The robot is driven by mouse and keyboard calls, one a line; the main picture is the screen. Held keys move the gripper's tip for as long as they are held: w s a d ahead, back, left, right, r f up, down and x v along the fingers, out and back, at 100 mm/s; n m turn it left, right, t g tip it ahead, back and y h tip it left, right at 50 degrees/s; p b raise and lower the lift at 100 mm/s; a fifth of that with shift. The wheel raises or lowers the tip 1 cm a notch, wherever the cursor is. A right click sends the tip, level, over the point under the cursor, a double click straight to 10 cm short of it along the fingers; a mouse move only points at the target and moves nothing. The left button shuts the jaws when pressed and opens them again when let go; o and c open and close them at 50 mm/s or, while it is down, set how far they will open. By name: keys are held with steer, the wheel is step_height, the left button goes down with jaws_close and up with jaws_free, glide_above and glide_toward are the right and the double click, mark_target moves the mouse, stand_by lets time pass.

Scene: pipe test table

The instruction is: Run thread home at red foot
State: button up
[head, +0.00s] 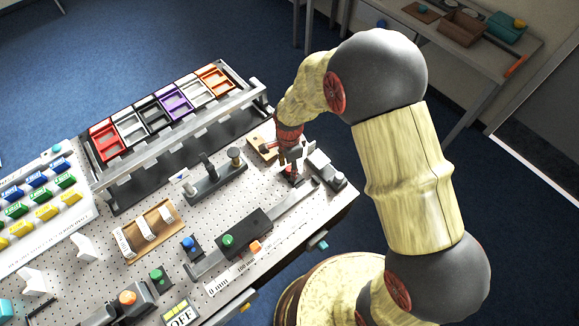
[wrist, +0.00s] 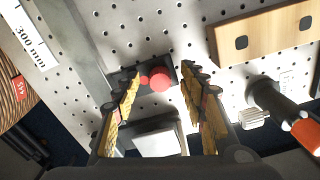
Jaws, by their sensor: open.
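A red round part (wrist: 160,80) with a smaller red piece at its left sits on a dark base plate (wrist: 149,72) on the perforated table, in the wrist view. I take it for the red foot; whether a thread shows on it is too small to tell. My gripper (wrist: 159,73) is open, with one finger on each side of the red part and nothing clearly held. In the head view my gripper (head: 291,158) is low over the table's right end, largely hiding the red part (head: 291,171). I cannot tell whether the fingers touch it.
A pale grey block (wrist: 156,138) lies near the fingers. A wooden block (wrist: 265,32) and a dark cylinder with an orange end (wrist: 285,112) are to the right. A rail (wrist: 68,45) runs at left. In the head view, a rack of coloured bins (head: 108,141) stands at the back.

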step_height(320, 180, up, 12)
stand_by(0.6)
steer(key=s+d+r+n+t+b, duration=0.2)
steer(key=s+d+r+n+b, duration=0.3)
steer(key=s, duration=0.5)
steer(key=s+d+r+n+t+b, duration=0.3)
steer(key=s+d+r+n+b, duration=0.2)
steer(key=s+d+r+n, duration=0.3)
steer(key=shift+s+d+n+t, duration=0.3)
steer(key=shift+s+d+n, duration=0.35)
steer(key=shift+s, duration=0.35)
